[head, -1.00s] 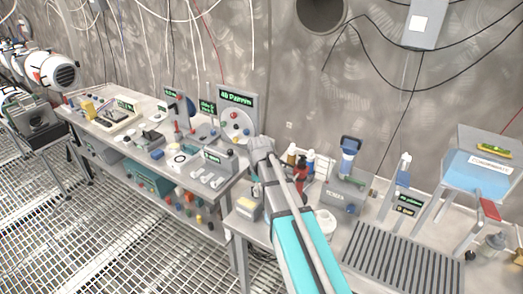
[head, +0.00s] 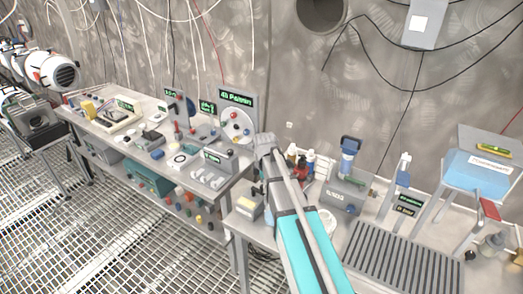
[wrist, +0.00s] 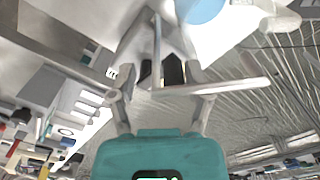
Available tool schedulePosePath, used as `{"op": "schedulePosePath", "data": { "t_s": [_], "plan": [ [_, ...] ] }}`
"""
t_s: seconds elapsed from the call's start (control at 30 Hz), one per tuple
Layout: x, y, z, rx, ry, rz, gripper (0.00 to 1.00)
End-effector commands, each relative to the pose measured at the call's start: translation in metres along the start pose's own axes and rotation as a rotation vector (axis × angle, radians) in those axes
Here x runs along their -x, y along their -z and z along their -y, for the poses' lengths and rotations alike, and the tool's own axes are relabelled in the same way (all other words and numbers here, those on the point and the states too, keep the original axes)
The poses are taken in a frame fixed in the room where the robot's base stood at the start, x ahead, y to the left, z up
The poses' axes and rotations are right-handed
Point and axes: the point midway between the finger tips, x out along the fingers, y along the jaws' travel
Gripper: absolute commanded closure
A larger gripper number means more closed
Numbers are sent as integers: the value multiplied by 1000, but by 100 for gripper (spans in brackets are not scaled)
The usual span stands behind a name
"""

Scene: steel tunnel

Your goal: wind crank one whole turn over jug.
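A stand with a blue hopper (head: 476,168) is at the right in the head view. A red grip (head: 490,209), perhaps the crank's handle, shows at its side. A small greyish vessel (head: 493,243), perhaps the jug, is below and right of that grip. In the wrist view my gripper (wrist: 163,74) has dark fingertip pads near a pale upright rod. I cannot tell whether the pads touch or hold it. A round blue surface (wrist: 203,8) shows at the top.
A ribbed grey tray (head: 400,262) lies in front of the stand. A blue-topped device (head: 349,150) and bottles (head: 302,160) stand behind my arm. A crowded workbench (head: 150,140) is at the left. Mesh floor (head: 110,235) is open at lower left.

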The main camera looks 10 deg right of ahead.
Motion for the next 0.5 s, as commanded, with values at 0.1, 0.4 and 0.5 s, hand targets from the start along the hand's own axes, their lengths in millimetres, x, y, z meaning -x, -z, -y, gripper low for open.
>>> {"op": "schedulePosePath", "data": {
  "t_s": [0.1,0.4,0.5],
  "plan": [
    [0,-2,-4,76,-1,0,38],
    [23,-2,-5,132,-1,0,38],
    [32,-2,-5,132,0,0,38]
  ]
}}
